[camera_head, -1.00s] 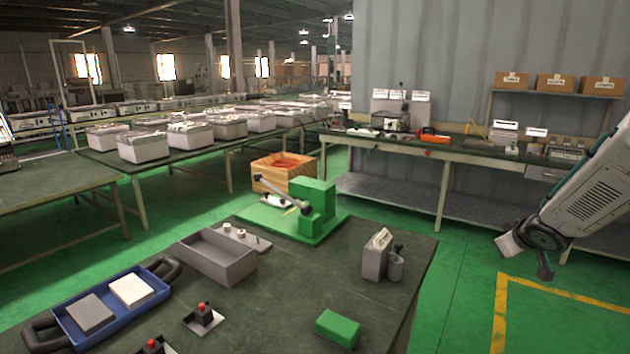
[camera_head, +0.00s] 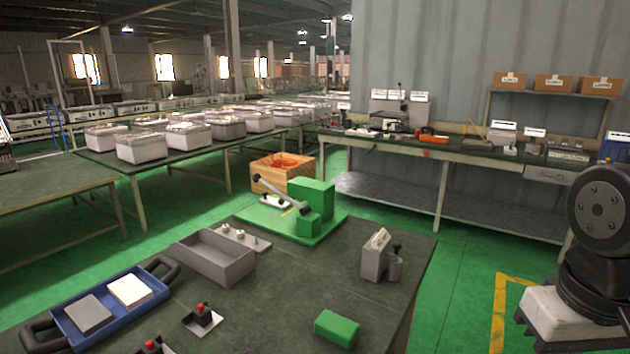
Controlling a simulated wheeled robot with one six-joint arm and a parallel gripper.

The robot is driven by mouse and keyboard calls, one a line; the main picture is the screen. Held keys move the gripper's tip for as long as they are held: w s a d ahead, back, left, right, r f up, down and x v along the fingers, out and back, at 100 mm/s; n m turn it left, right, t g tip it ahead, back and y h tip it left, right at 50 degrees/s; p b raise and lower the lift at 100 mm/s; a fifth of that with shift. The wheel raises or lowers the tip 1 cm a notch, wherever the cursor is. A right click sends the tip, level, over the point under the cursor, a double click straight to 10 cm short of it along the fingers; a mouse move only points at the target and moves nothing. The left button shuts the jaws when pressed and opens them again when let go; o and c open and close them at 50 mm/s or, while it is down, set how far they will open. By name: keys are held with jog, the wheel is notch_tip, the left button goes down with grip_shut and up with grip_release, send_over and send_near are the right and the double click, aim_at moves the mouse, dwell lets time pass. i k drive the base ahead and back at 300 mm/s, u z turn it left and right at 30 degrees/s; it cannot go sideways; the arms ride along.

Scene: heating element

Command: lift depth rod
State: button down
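A green fixture (camera_head: 318,195) stands on a green base plate at the far edge of the dark work table (camera_head: 290,300). A slanted grey rod with dark ends (camera_head: 268,188) is on its left side, and a small yellow piece shows near its lower end. I cannot tell for sure which part is the depth rod. A grey holder (camera_head: 376,256) with a small cylinder beside it stands near the table's right edge. Part of my arm shows at the far right, off the table, but my gripper's fingertips are not in view.
On the table are an open grey bin (camera_head: 215,258), a blue tray (camera_head: 112,306) with two blocks, a red-button switch (camera_head: 203,316) and a green block (camera_head: 336,328). A wooden crate (camera_head: 284,172) stands beyond. The table's middle is clear.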

aim_at(396, 246)
jog(key=k, duration=1)
jog(key=z, duration=1.2)
jog(key=i, duration=0.9)
jog(key=u, duration=1.6)
